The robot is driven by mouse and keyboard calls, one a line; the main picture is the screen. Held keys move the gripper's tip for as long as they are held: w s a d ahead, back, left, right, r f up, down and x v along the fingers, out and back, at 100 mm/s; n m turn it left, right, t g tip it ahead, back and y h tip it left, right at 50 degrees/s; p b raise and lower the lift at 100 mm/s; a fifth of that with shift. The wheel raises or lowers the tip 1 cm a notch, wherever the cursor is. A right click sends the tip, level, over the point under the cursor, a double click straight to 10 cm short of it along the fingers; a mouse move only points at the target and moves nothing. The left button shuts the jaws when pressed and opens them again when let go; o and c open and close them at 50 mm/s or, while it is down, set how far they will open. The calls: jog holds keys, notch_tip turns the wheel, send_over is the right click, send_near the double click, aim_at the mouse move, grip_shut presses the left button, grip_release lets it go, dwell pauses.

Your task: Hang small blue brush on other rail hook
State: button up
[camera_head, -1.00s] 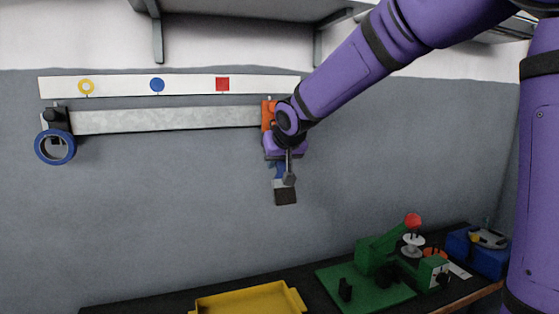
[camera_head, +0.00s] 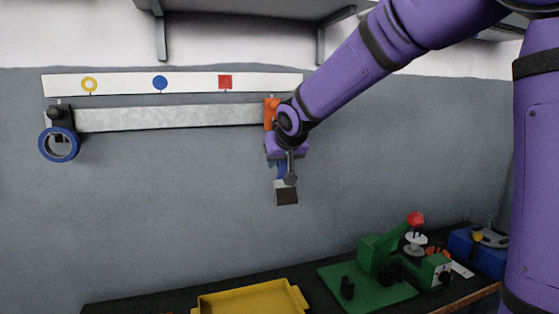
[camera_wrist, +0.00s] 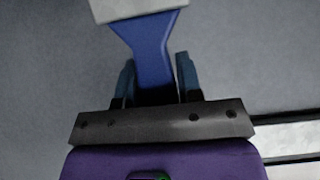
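The small blue brush (camera_head: 286,192) hangs bristles-down below my gripper (camera_head: 283,168) in the head view. In the wrist view its blue handle (camera_wrist: 152,50) lies between the two fingers of my gripper (camera_wrist: 157,78), which look closed on it. The pale rail (camera_head: 170,117) runs along the wall. An orange hook (camera_head: 271,112) sits at its right end, just above and behind my gripper, partly hidden by my wrist. A black hook (camera_head: 58,117) at the left end bears a blue ring (camera_head: 59,145). The top of the brush handle is hidden.
A white strip (camera_head: 190,83) above the rail shows a yellow ring, a blue disc and a red square. Below, the bench holds a yellow tray (camera_head: 250,300), a green device (camera_head: 375,275) and a blue box (camera_head: 480,252). The middle of the rail is bare.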

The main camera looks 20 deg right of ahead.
jog(key=o, duration=0.4)
jog(key=shift+c, duration=0.2)
jog(key=shift+s+r, duration=0.1)
jog(key=v, duration=1.1)
jog(key=s+d+f+g, duration=0.1)
jog(key=s+d+f, duration=0.1)
jog(key=s, duration=0.7)
jog(key=s+d+f+g, duration=0.1)
jog(key=s+f, duration=0.3)
jog(key=s, duration=0.6)
jog(key=s+d+f+g, duration=0.1)
jog(key=s+d+f, duration=0.2)
jog(key=s, duration=0.7)
jog(key=shift+d+f+g, duration=0.3)
jog(key=shift+d+g, duration=0.1)
jog(key=shift+d, duration=0.05)
jog(key=shift+w, duration=0.1)
